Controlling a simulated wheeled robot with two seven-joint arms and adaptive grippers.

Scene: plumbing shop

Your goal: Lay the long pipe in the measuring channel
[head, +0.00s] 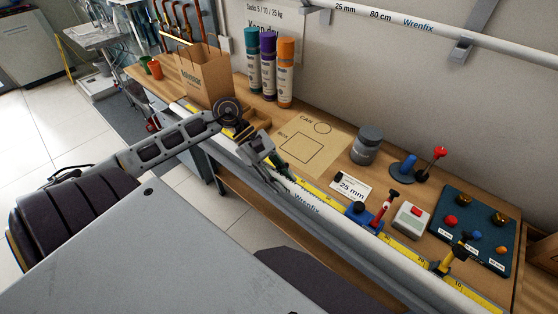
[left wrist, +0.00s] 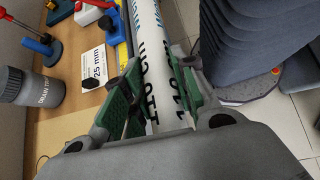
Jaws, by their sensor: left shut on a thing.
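The long white pipe (head: 330,217), marked Wrenfix, runs along the front edge of the bench, beside the yellow scale of the measuring channel (head: 402,246). My left gripper (head: 282,170) is over the pipe, towards its far-left part. In the left wrist view its green-padded fingers (left wrist: 155,88) are shut on the pipe (left wrist: 146,50), which reads 110 cm. The scale shows there just left of the pipe. Whether the pipe rests on the channel floor or is just above or in front of it, I cannot tell. My right gripper is out of view.
A blue clamp with a red handle (head: 383,210) and a yellow stop (head: 455,254) stand along the channel. A grey can (head: 366,145), a label card (head: 349,187), a grey box with a red button (head: 411,219) and a dark panel (head: 476,226) stand behind. Another pipe (head: 440,28) hangs on wall brackets.

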